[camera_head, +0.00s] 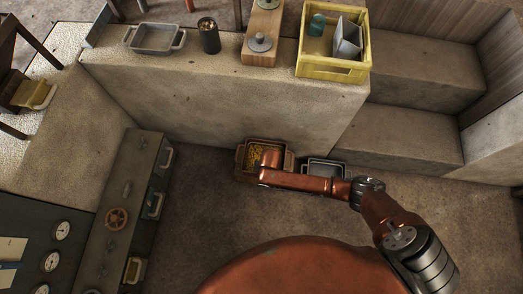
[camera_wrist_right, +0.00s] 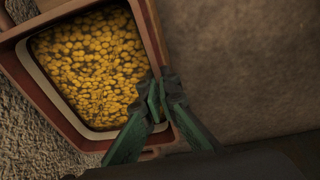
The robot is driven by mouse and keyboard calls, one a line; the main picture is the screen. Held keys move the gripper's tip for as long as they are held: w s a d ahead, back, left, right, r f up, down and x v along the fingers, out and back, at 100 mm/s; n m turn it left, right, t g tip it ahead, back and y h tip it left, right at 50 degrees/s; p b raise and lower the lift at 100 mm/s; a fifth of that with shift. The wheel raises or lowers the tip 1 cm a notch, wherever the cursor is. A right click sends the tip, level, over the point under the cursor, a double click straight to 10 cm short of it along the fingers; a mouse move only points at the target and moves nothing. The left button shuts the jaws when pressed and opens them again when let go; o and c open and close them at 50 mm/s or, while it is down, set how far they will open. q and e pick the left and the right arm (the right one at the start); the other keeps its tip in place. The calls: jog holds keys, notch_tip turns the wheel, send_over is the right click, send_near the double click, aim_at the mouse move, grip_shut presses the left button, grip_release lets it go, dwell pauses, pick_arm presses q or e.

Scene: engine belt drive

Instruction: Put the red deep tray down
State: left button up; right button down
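The red deep tray (camera_head: 241,157) is low down against the foot of the concrete block in the head view, full of small yellow pieces (camera_head: 254,156). It fills the left of the right wrist view (camera_wrist_right: 152,35), tilted in that picture. My right gripper (camera_wrist_right: 160,98) has its green fingers close together on the tray's side wall, one finger on the inner side and one on the outer side. In the head view my right arm covers part of the tray and hides the fingers. I cannot tell whether the tray's bottom touches the floor. My left gripper is not in view.
A grey tray (camera_head: 325,164) stands just right of the red tray. On the block's top are another metal tray (camera_head: 156,38), a dark cup (camera_head: 209,36), a wooden stand (camera_head: 264,20) and a yellow crate (camera_head: 333,70). The floor (camera_head: 205,200) in front is clear.

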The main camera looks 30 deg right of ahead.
jog(key=shift+w, duration=0.15)
jog(key=c, duration=2.6)
grip_release()
jog(key=o, duration=0.4)
jog(key=shift+o, duration=0.2)
jog(key=shift+r, duration=0.15)
pick_arm(q)
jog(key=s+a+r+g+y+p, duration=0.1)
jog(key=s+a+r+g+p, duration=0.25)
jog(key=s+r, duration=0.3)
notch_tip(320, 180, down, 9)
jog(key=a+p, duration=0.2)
jog(key=p, duration=0.1)
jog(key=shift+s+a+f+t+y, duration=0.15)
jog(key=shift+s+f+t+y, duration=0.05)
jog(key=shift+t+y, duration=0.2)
pick_arm(e)
notch_tip(320, 180, up, 12)
jog(key=s, duration=0.1)
jog(key=shift+s+d, duration=0.35)
jog(key=shift+d, duration=0.05)
